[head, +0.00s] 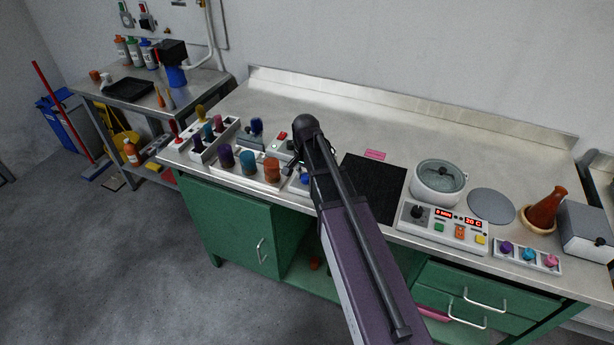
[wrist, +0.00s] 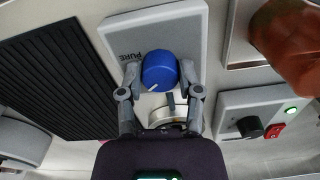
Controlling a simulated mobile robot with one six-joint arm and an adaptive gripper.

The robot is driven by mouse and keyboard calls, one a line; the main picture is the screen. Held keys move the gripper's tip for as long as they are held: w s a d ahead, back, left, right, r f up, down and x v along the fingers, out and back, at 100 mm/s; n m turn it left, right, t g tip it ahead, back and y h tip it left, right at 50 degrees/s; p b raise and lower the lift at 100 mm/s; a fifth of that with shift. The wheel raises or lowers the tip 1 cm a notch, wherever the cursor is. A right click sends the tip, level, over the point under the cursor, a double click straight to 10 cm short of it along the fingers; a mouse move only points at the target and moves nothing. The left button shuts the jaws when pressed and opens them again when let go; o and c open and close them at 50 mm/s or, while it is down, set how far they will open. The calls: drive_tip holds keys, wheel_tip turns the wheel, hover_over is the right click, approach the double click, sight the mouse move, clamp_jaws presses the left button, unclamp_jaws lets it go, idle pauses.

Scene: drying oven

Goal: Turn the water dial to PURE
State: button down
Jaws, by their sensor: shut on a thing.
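The water dial (wrist: 159,68) is a round blue knob on a light grey panel (wrist: 176,23) in the wrist view. Its white mark points to the lower left there, and the upside-down word PURE is printed left of the knob. My gripper (wrist: 161,72) has one finger on each side of the knob and is shut on it. In the head view the dial (head: 305,179) shows only as a bit of blue beside my arm, at the front of the bench. My fingertips are hidden in that view.
A black ribbed mat (head: 375,186) lies right of my arm. A rack of coloured bottles (head: 246,170) stands close on the left. A heating bath (head: 438,183) and its control box (head: 443,228) are farther right. The back of the bench is clear.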

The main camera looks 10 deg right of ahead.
drive_tip(key=m, duration=0.6)
drive_tip(key=shift+s+d+m, duration=0.1)
drive_tip(key=shift+m, duration=0.2)
drive_tip(key=m, duration=0.6)
drive_tip(key=shift+m, duration=0.4)
drive_tip(key=shift+c, duration=1.3)
unclamp_jaws()
drive_tip(key=shift+r, duration=0.1)
